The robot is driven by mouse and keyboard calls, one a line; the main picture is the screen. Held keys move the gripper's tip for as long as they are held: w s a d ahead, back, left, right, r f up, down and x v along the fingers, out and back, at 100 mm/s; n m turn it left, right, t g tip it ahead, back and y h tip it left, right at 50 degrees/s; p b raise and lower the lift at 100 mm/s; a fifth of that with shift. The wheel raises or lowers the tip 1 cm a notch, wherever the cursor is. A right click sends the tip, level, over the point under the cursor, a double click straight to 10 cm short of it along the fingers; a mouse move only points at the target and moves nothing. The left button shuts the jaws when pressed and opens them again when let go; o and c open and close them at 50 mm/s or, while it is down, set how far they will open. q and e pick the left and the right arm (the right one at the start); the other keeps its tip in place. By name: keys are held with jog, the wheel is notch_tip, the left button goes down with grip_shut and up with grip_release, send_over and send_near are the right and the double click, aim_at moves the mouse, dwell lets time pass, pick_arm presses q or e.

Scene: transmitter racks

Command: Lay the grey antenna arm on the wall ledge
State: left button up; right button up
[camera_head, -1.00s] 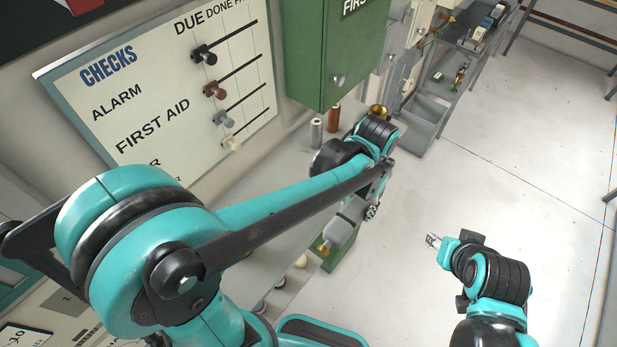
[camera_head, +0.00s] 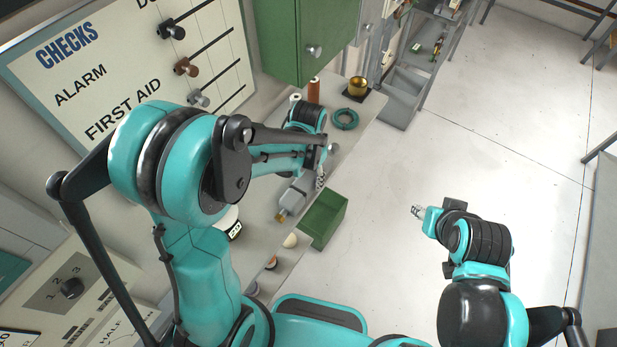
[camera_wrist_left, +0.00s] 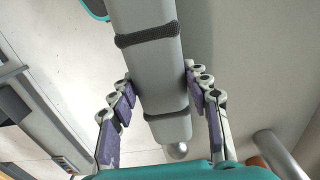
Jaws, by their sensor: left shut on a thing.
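The grey antenna arm (camera_head: 293,196), a grey bar with a brass-coloured end, is held in my left gripper (camera_head: 318,178) over the near part of the grey ledge (camera_head: 350,143) along the wall. In the left wrist view the bar (camera_wrist_left: 150,72) has two dark bands and a round knob at its end. It lies between the purple-padded fingers of the left gripper (camera_wrist_left: 164,108). I cannot tell whether the bar touches the ledge. My right gripper (camera_head: 418,212) is apart, over the floor; its finger opening is too small to tell.
The ledge carries a brown spool (camera_head: 313,90), a brass cup (camera_head: 357,87) on a dark base and a teal ring (camera_head: 345,119). A green cabinet (camera_head: 312,40) hangs above.

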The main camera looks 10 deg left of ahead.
pick_arm(q)
jog(key=shift+s+r, duration=0.1)
jog(key=shift+f, duration=0.25)
jog(key=o, duration=1.5)
jog(key=shift+o, duration=0.2)
jog(key=shift+r, duration=0.1)
jog(key=shift+r, duration=0.1)
